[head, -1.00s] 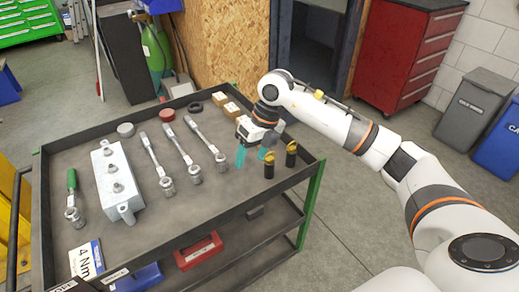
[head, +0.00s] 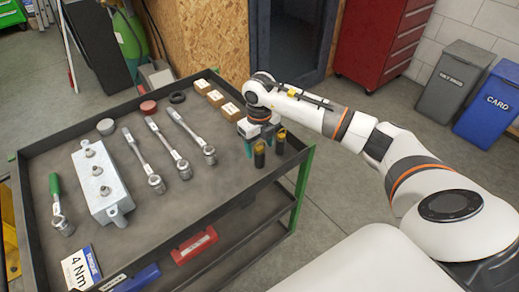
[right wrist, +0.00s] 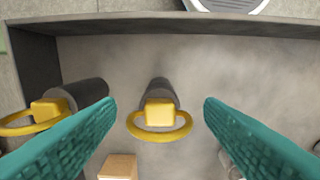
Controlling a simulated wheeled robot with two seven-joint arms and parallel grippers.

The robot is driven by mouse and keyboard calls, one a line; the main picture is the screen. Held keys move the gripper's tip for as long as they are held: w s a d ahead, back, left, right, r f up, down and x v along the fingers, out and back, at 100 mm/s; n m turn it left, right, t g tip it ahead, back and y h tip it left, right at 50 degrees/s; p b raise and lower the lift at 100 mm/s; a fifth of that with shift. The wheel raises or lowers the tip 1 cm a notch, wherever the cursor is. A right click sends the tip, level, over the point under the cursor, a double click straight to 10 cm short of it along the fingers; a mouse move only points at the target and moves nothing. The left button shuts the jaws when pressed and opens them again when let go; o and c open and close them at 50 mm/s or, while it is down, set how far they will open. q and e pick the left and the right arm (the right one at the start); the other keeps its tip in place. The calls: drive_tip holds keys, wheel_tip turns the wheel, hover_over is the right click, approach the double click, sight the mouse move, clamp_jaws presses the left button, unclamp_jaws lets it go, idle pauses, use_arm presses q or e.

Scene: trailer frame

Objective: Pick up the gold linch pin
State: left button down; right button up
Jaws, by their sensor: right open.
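Two dark upright pins with gold ring heads stand near the right corner of the cart's top tray. The left one, a gold linch pin (head: 260,155), shows in the right wrist view (right wrist: 159,115) between the two teal fingers, with a gap on each side. The other gold-ringed pin (head: 280,142) shows at the left in the right wrist view (right wrist: 55,108), beside and partly behind the left finger. My right gripper (head: 256,147) is open and empty at the left pin. My left gripper is out of view.
The tray (head: 150,215) has a raised dark rim. Wooden blocks (head: 217,98) lie behind the gripper. Several ratchet wrenches (head: 170,155) and a grey metal block (head: 100,185) lie to the left. Bare tray surface lies between the wrenches and the pins.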

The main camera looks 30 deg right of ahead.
wheel_tip(320, 180, down, 2)
drive_tip(key=shift+f, duration=0.15)
drive_tip(key=c, duration=1)
drive_tip(key=shift+o, duration=0.2)
wheel_tip(320, 180, up, 10)
drive_tip(key=shift+r+b, duration=0.1)
drive_tip(key=shift+b, duration=0.5)
